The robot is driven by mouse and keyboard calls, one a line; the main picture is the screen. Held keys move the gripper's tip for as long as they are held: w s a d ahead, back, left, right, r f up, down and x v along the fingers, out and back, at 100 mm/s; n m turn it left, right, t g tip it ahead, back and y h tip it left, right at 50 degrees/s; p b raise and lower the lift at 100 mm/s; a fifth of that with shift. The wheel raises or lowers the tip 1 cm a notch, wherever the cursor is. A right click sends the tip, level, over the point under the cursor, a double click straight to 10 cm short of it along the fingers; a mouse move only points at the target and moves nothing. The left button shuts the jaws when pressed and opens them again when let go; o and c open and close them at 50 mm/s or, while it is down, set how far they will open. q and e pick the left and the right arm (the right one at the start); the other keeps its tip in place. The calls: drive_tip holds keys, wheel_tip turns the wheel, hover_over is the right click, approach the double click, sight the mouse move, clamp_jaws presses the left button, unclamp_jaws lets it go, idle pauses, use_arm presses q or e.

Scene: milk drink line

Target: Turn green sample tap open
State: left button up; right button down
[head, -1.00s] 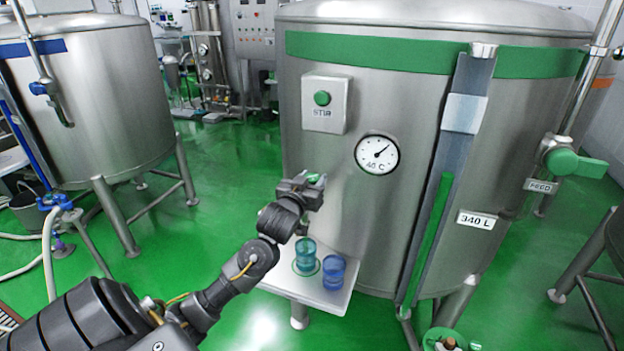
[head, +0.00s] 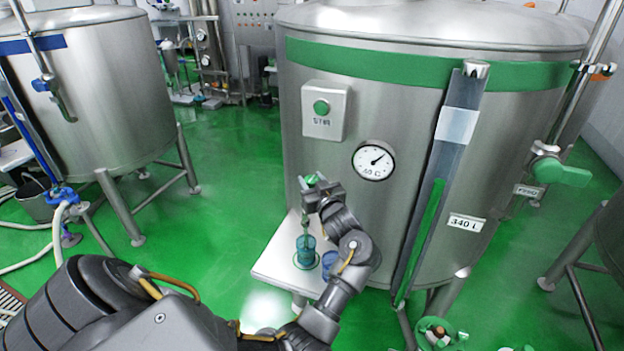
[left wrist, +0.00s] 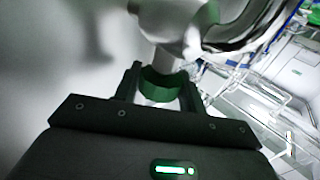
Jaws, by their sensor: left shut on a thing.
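The green sample tap (head: 311,180) is on the front of the large green-banded tank, above a small white shelf. Only a bit of its green handle shows past my gripper in the head view. My left gripper (head: 313,188) is at the tap, its forearm reaching up from the lower right. In the left wrist view the green handle (left wrist: 162,87) sits between the two dark fingers, below a pale metal tap body (left wrist: 175,25). The gripper is shut on the handle. The spout's outlet is hard to make out. My right gripper is in neither view.
A STIR button box (head: 325,108), a dial (head: 375,160) and a level gauge (head: 436,190) are on the tank.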

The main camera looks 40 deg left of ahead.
use_arm(q)
drive_tip(key=shift+r+n+g+y, duration=0.15)
drive_tip(key=shift+n+g+y, duration=0.15)
drive_tip(key=shift+g, duration=0.1)
drive_tip(key=o, duration=1)
drive_tip(key=shift+c, duration=0.2)
drive_tip(key=shift+t, duration=0.3)
